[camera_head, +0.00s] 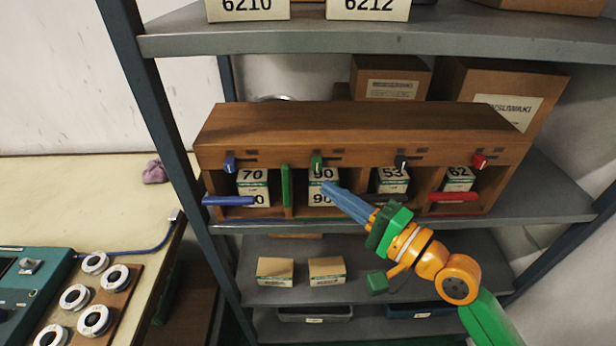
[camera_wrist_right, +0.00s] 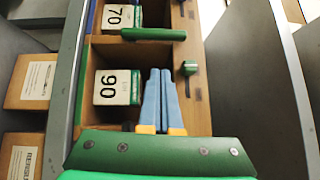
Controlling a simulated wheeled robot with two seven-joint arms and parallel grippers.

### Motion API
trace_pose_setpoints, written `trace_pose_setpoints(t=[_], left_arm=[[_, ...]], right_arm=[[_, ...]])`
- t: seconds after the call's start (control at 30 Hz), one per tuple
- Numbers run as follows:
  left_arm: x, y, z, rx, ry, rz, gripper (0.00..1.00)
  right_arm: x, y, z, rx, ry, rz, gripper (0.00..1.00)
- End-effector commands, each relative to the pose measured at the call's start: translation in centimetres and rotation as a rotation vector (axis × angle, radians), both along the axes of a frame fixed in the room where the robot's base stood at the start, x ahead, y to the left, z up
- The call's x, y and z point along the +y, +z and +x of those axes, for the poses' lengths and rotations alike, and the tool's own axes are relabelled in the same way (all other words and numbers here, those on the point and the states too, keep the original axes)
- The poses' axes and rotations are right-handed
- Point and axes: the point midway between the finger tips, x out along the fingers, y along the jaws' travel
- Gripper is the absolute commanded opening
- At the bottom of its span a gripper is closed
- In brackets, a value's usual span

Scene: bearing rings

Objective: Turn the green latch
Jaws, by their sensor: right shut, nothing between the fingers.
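The wooden cabinet (camera_head: 350,128) on the shelf has compartments, each with a small coloured knob latch above it. The green latch (camera_head: 317,161) is above the compartment with the boxes marked 90 (camera_head: 322,174). A green bar (camera_head: 286,186) stands upright at that compartment's left side. My right gripper (camera_head: 327,187) is shut and empty, its blue fingertips in front of the 90 boxes, just below the latch. In the right wrist view the green latch (camera_wrist_right: 189,67) is right of the fingertips (camera_wrist_right: 160,72), apart from them. My left gripper is not in view.
The blue bar (camera_head: 229,201), black bar (camera_head: 385,202) and red bar (camera_head: 454,197) lie across the other compartments. Two small boxes (camera_head: 300,270) sit on the lower shelf. A workbench (camera_head: 80,195) with bearing rings (camera_head: 94,320) is at the left.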

Motion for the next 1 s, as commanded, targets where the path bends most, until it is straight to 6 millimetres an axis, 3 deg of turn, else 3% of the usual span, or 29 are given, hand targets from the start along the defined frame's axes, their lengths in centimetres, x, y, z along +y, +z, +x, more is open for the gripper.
trace_pose_setpoints(t=[0.1,0.3,0.7,1.0], left_arm=[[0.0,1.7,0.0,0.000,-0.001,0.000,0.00],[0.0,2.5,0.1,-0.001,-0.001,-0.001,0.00],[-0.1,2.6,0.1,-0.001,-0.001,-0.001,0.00],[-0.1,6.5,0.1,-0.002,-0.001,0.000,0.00]], right_arm=[[2.1,0.7,0.5,0.003,0.003,0.005,0.00],[4.2,0.5,0.5,0.001,0.001,0.001,0.00],[4.5,0.3,0.5,0.001,0.000,-0.002,0.00],[5.7,1.2,0.5,0.002,0.001,-0.094,0.00]])
